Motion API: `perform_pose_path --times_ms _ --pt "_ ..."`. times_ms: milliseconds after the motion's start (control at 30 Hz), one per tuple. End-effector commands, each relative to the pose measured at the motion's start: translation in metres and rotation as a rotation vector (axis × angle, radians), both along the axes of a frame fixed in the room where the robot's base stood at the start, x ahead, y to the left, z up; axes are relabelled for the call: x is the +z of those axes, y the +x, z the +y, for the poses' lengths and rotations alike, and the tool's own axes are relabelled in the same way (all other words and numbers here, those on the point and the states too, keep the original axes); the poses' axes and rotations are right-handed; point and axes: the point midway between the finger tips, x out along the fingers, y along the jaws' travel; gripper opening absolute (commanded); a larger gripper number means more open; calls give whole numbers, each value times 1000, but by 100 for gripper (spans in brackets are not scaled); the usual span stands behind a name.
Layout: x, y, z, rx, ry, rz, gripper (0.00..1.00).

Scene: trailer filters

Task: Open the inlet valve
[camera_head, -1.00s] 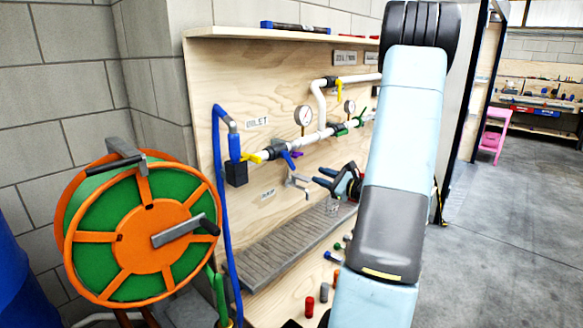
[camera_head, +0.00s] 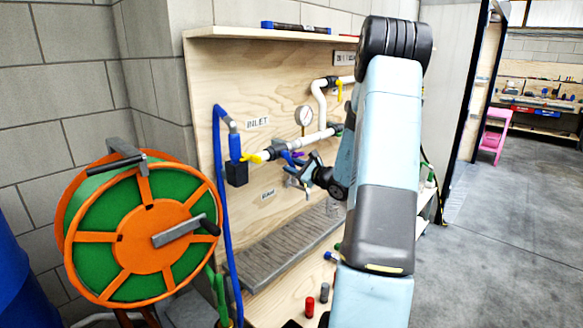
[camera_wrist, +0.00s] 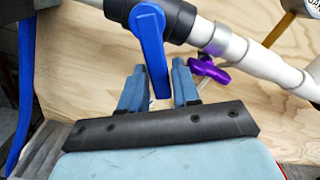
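The "INLET" label (camera_head: 258,123) is on the plywood board above the left end of the white pipe (camera_head: 316,137). Below it, a black valve body (camera_head: 270,153) has a blue lever handle; in the wrist view the handle (camera_wrist: 150,40) hangs down from the black valve body (camera_wrist: 178,18). My gripper (camera_wrist: 158,72) is open, with its two blue fingers on either side of the handle's lower end and gaps visible. In the head view my gripper (camera_head: 300,170) is at the valve, partly hiding it.
A purple handle (camera_wrist: 208,70) sits close right of my fingers. A pressure gauge (camera_head: 304,116) stands above the pipe. A grey grating (camera_head: 290,245) lies below.

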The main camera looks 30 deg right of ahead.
Motion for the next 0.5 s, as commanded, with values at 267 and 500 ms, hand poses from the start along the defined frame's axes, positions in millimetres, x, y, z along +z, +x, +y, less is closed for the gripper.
perform_pose_path --times_ms 267,500 --pt "0 5 2 -1 1 1 31" --pt "0 5 2 1 1 1 18"
